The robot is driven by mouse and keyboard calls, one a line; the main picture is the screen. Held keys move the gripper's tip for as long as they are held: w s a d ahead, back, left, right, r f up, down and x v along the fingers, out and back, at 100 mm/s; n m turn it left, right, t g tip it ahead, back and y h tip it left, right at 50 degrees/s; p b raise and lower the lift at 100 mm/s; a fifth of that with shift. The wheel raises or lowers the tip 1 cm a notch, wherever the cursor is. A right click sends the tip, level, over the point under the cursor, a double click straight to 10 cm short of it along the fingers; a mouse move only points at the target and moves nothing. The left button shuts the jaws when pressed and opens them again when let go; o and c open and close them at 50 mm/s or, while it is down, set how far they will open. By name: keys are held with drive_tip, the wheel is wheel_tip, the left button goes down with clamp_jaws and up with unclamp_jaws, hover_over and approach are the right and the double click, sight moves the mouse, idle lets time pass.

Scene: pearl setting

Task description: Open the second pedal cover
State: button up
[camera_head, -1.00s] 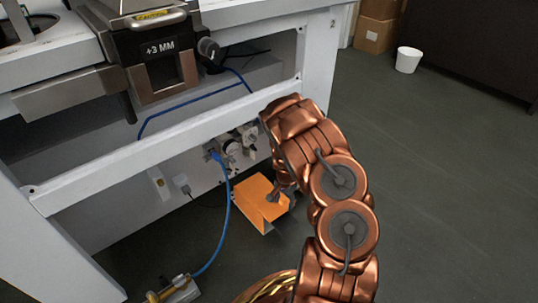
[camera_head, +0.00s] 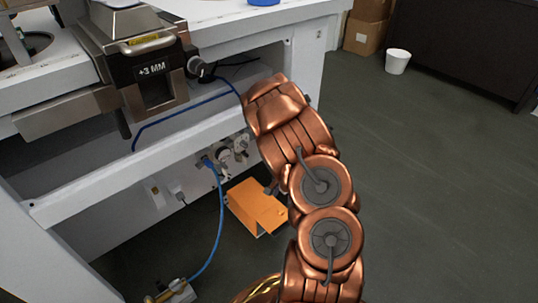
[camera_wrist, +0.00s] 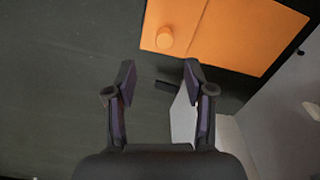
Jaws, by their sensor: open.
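An orange pedal cover (camera_head: 250,203) sits on the floor under the white bench in the head view. It shows at the top of the wrist view (camera_wrist: 235,35), with a round orange knob (camera_wrist: 165,38) on its near left part. A seam crosses its surface; I cannot tell whether the lid is raised. Only one orange cover is in view. My gripper (camera_wrist: 160,75) is open and empty, its two dark fingers apart, just short of the cover in the wrist view. In the head view my copper arm hides most of the gripper.
The white bench (camera_head: 90,198) stands over and left of the cover, with a lower crossbar. A blue hose (camera_head: 220,225) runs down to a brass fitting (camera_head: 175,290) on the floor. A white bin (camera_head: 397,62) stands far right. Floor right of my arm is clear.

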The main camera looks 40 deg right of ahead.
drive_tip(key=a+r+n+p, duration=0.1)
drive_tip(key=a+r+p, duration=0.2)
drive_tip(key=r, duration=0.8)
drive_tip(key=a+r+n+p, duration=0.1)
drive_tip(key=a+r+p, duration=0.3)
drive_tip(key=r+p, duration=0.3)
drive_tip(key=shift+s+r+n+p, duration=0.2)
drive_tip(key=shift+r+n+p, duration=0.1)
drive_tip(key=shift+r, duration=1.75)
drive_tip(key=shift+a, duration=0.1)
drive_tip(key=m+b, duration=0.9)
drive_tip(key=b, duration=0.2)
hover_over(281, 209)
wheel_tip(281, 209, down, 24)
drive_tip(key=shift+f, duration=0.25)
drive_tip(key=shift+f+b, duration=1.65)
drive_tip(key=shift+f, duration=2.15)
drive_tip(key=shift+c, duration=0.2)
clamp_jaws()
